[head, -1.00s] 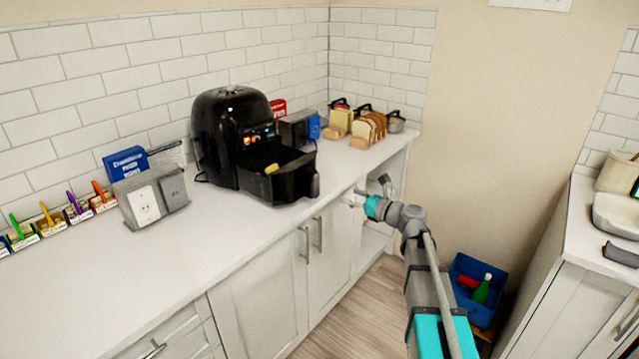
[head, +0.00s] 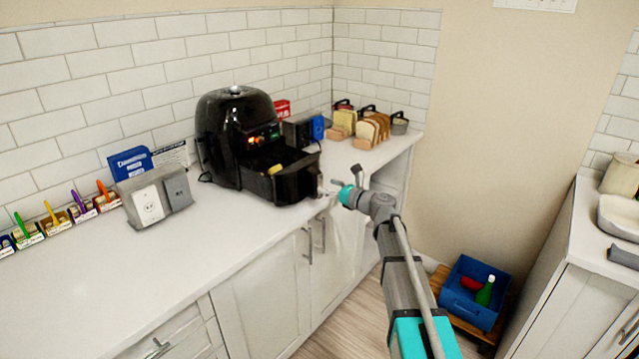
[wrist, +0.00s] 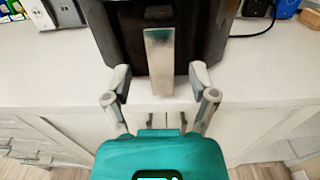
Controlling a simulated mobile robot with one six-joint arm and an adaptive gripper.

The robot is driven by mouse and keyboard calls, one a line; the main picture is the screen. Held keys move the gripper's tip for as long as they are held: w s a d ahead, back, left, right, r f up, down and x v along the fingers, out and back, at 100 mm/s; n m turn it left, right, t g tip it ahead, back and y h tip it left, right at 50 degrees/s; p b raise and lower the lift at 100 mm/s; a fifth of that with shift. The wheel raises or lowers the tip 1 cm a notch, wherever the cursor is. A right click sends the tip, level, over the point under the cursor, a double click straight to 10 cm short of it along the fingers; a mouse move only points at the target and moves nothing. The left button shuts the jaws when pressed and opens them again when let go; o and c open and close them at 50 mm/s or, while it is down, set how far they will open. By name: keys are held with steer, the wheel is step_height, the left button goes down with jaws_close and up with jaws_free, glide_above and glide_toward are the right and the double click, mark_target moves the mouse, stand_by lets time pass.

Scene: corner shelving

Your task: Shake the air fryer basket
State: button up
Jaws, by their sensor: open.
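The black air fryer (head: 222,125) stands on the white counter against the tiled wall. Its basket (head: 292,180) is pulled out toward the counter's front edge, with a yellowish piece of food (head: 274,169) inside. In the wrist view the basket's front (wrist: 190,50) and its upright metallic handle (wrist: 160,62) are straight ahead. My gripper (wrist: 158,78) is open, its fingers spread to either side of the handle's lower end, apart from it. In the head view my gripper (head: 330,189) is just right of the basket's front, near the counter edge.
Bread slices in a rack (head: 370,132) stand at the counter's far corner. A grey outlet box (head: 155,196) is left of the fryer. The front counter (head: 130,290) is clear.

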mark_target(320, 183)
steer(key=shift+x, duration=2.05)
jaws_close()
